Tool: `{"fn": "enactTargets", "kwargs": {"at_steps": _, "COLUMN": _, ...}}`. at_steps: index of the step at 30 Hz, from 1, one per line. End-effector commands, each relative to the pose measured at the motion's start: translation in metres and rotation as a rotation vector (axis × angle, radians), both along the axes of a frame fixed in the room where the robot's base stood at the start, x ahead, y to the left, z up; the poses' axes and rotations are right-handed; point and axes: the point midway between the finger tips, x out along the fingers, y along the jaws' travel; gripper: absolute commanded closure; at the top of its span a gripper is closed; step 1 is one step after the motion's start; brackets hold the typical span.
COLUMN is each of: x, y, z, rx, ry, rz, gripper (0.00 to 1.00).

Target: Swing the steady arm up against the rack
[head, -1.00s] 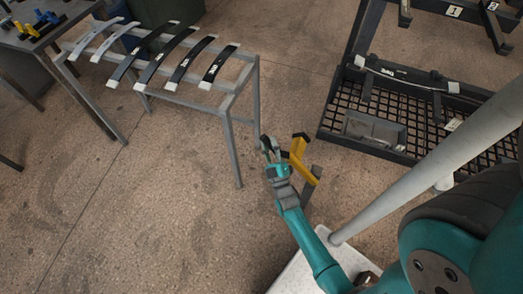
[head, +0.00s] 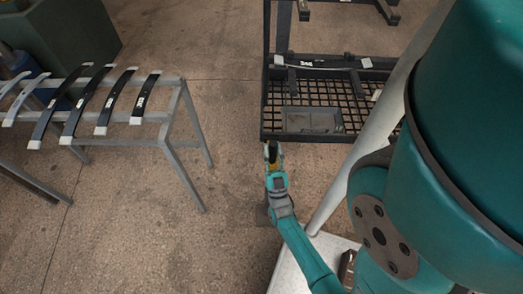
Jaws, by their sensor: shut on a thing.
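My gripper (head: 272,152) is in the middle of the head view, shut on a yellow part (head: 273,165), which I take to be the steady arm. Only a little yellow shows between the jaws; the rest is hidden by the gripper. The dark rack (head: 264,100) stands just beyond, with a mesh shelf and uprights. My gripper shows just below the rack's front left corner in the picture. I cannot tell whether the yellow part touches the rack.
A curved dark spring (head: 322,62) lies across the rack, and a grey tray (head: 310,120) sits on its mesh. A grey metal stand (head: 180,120) at left carries several curved springs. A dark green bin (head: 60,45) is behind it. Floor between stand and rack is clear.

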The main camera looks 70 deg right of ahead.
Motion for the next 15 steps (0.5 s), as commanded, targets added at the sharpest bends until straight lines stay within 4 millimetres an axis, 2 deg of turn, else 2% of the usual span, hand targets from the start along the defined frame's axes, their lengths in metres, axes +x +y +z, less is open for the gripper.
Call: {"fn": "enactTargets", "kwargs": {"at_steps": 15, "x": -0.0099, "y": -0.003, "z": -0.0029, "rx": 0.017, "ry": -0.024, "rz": -0.005, "gripper": 1.0}}
